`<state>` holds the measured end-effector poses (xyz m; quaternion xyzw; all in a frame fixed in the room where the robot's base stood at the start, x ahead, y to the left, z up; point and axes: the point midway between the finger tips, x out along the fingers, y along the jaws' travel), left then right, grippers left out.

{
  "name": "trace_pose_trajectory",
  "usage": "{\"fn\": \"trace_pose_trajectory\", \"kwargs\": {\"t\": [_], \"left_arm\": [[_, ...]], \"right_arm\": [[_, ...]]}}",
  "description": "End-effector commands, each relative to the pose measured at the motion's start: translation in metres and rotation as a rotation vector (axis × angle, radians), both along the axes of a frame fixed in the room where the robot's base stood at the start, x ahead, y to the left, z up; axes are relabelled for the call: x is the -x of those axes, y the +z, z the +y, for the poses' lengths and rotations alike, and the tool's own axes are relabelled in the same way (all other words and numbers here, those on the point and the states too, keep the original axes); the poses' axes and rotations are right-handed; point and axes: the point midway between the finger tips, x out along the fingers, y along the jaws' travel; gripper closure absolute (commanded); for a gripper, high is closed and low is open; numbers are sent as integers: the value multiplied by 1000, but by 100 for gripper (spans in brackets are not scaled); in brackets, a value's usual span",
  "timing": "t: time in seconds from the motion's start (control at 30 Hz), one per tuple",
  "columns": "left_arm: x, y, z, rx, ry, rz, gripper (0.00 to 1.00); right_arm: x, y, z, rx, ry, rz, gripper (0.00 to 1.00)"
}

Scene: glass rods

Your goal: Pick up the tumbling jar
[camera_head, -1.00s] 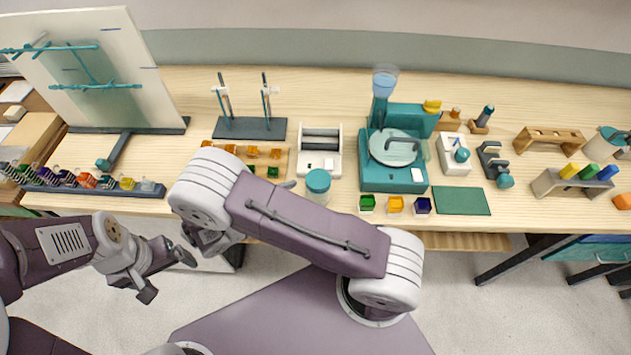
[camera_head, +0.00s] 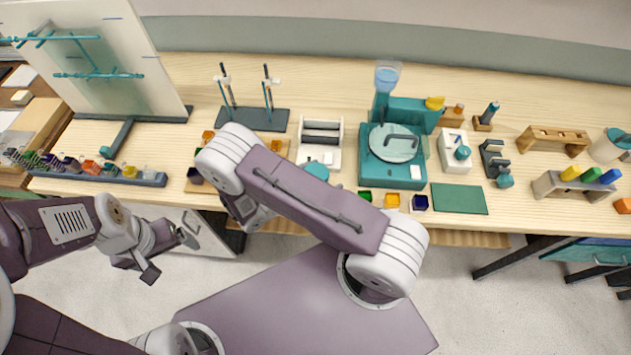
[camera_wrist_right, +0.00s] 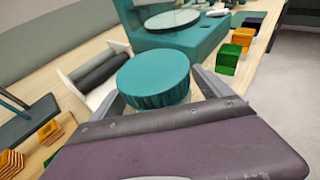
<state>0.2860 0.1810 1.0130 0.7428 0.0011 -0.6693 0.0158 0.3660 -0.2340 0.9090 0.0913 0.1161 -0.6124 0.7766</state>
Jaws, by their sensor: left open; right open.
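The tumbling jar, with a round ribbed teal lid (camera_head: 316,169), stands at the table's front below the roller stand; my right arm covers its lower part in the head view. In the right wrist view its lid (camera_wrist_right: 153,76) lies between the two fingers of my right gripper (camera_wrist_right: 158,88), which is open. Whether the fingers touch the jar I cannot tell. My left gripper (camera_head: 168,256) is open and empty, over the floor in front of the table at left.
The white roller stand (camera_head: 320,158) with dark rollers is just behind the jar. A teal machine (camera_head: 393,172) stands to its right, with small green, orange and dark blue cubes (camera_head: 392,201) in front. A wooden tray (camera_wrist_right: 48,132) of amber pieces lies left.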

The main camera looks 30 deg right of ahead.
Motion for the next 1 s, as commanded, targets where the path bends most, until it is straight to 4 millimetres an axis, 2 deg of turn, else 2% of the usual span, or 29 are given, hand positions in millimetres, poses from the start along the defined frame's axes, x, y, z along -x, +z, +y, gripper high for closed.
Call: {"fn": "trace_pose_trajectory", "kwargs": {"t": [0.23, 0.27, 0.5, 0.53, 0.57, 0.83, 1.0], "left_arm": [[0, 0, 0, 0, 0, 0, 13], [0, 0, 0, 0, 0, 0, 13], [0, 0, 0, 0, 0, 0, 13], [0, 0, 0, 0, 0, 0, 13], [0, 0, 0, 0, 0, 0, 13], [0, 0, 0, 0, 0, 0, 13], [0, -1, 0, 0, 0, 0, 13]], "right_arm": [[-1, -2, -4, -1, 0, 0, 11], [-1, -2, -4, -1, 0, 0, 17], [-1, -2, -4, -1, 0, 0, 84], [-1, -2, -4, -1, 0, 0, 92], [-1, -1, -4, 0, 0, 0, 95], [-1, 1, -4, 0, 0, -1, 95], [-1, 20, -4, -2, 0, -4, 95]]}}
